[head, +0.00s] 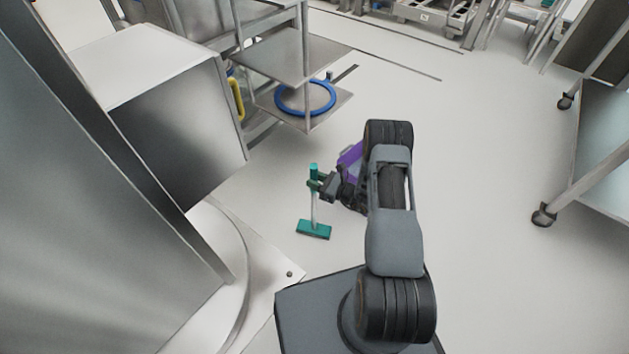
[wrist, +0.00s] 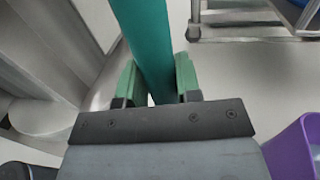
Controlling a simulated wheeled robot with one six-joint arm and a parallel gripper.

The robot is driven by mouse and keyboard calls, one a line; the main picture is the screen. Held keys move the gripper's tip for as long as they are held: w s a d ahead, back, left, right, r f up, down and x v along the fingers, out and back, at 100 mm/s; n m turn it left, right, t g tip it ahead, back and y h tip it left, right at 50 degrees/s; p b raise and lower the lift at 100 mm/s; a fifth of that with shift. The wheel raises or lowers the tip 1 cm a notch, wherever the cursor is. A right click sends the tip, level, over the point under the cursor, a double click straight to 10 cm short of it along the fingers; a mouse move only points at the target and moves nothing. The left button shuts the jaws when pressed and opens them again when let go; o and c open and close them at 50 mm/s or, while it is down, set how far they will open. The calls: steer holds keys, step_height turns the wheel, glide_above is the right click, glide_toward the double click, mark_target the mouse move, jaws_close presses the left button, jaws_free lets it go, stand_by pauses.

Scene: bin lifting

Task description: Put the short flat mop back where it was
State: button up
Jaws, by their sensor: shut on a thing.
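The short flat mop has a teal grip, a pale shaft and a flat teal head (head: 313,229). In the head view it stands about upright, left of my arm; I cannot tell whether its head touches the floor. My gripper (head: 317,184) is shut on the mop near the top of its handle. In the wrist view the teal handle (wrist: 150,40) runs between the two green fingers of my gripper (wrist: 159,82). The fingers hide part of the handle.
A purple bin (head: 350,158) stands partly behind my arm and shows in the wrist view (wrist: 295,150). A steel shelf trolley (head: 290,55) with a blue hoop (head: 305,112) stands beyond. A steel cabinet (head: 175,130) stands left. A wheeled cart (head: 605,150) stands right; the floor between is clear.

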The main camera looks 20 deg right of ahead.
steer(key=shift+f, duration=0.15)
steer(key=o, duration=0.9)
